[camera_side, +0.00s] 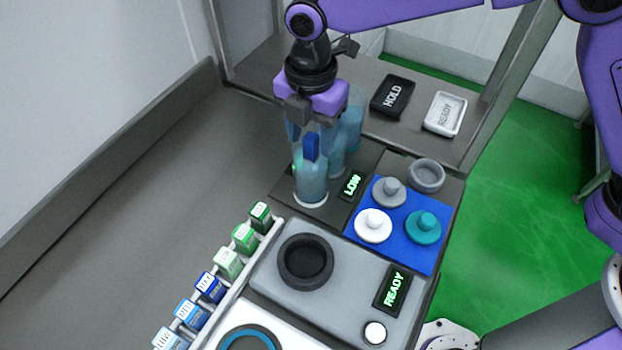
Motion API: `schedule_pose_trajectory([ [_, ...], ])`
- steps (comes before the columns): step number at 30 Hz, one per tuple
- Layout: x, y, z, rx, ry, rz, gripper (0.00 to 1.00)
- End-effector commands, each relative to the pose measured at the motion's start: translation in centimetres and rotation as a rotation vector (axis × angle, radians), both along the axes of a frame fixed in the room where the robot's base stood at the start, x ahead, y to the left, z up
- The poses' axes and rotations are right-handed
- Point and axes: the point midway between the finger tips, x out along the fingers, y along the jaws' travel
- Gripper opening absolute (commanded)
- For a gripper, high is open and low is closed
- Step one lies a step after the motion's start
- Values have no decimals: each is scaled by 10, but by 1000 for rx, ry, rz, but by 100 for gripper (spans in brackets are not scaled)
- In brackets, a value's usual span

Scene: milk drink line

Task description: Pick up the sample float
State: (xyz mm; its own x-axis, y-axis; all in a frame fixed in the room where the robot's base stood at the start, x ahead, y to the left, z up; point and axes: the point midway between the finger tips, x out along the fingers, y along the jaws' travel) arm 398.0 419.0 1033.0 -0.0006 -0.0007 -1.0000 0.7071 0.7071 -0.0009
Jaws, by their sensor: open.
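A blue upright piece (312,147), which looks like the sample float, stands at the top of a clear bluish bottle (311,178). The bottle is upright on a pale round base on the dark plate. My gripper (311,127) points down just above the blue piece, its jaws apart. The jaws partly overlap the bottles behind, so I cannot tell how far they reach around the piece. Nothing is seen held.
More clear bottles (349,130) stand close behind my gripper. A LOW display (352,185) is beside the front bottle. A blue mat (405,255) holds grey, white and teal knobbed pieces. Several small labelled cartons (228,263) line the left.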

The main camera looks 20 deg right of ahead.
Motion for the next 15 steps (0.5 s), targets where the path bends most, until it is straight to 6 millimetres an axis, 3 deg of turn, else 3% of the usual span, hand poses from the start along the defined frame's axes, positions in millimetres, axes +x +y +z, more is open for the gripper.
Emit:
schedule_pose_trajectory([
  [3, 0, 0, 0, 0, 0, 0, 53],
  [4, 0, 0, 0, 0, 0, 0, 47],
  [8, 0, 0, 0, 0, 0, 0, 4],
  [9, 0, 0, 0, 0, 0, 0, 0],
  [15, 0, 0, 1, 0, 0, 0, 0],
])
